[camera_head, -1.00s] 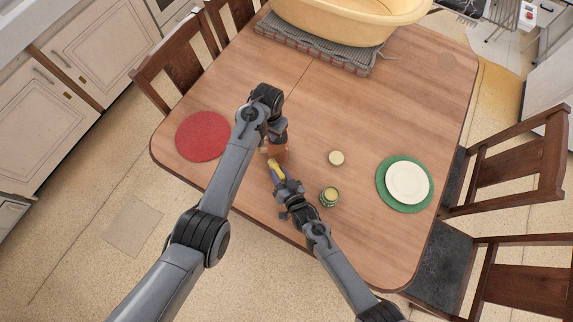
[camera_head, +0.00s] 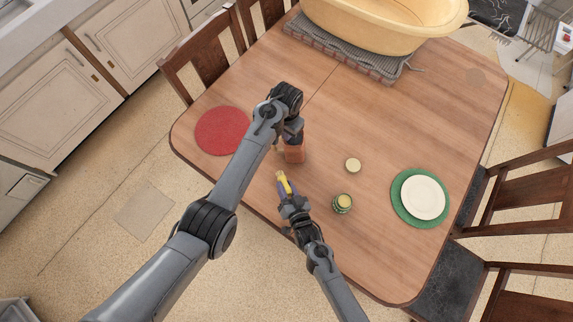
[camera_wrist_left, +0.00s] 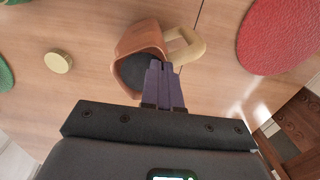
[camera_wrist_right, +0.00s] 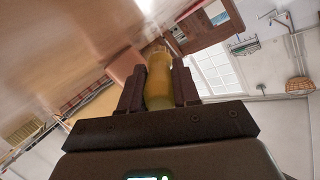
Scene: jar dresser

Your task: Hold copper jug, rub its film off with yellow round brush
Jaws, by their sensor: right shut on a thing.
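The copper jug (camera_head: 294,152) is on the table below my left gripper (camera_head: 292,131). In the left wrist view the jug (camera_wrist_left: 130,68) shows a dark inside and a pale handle (camera_wrist_left: 190,47). My left gripper's fingers (camera_wrist_left: 163,80) are close together with the jug's rim at their tips, and appear shut on its wall. I cannot make out a film on the jug. My right gripper (camera_head: 289,196) is shut on the yellow round brush (camera_head: 284,182), which points up the picture towards the jug, apart from it. In the right wrist view the brush (camera_wrist_right: 159,80) stands between both fingers.
A round lid (camera_head: 353,165) and a small green-banded jar (camera_head: 342,204) stand right of the jug. A red mat (camera_head: 222,131) lies to the left. A white plate (camera_head: 423,198) on a green mat (camera_head: 396,205) lies to the right. A large yellow basin (camera_head: 385,30) stands at the back.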

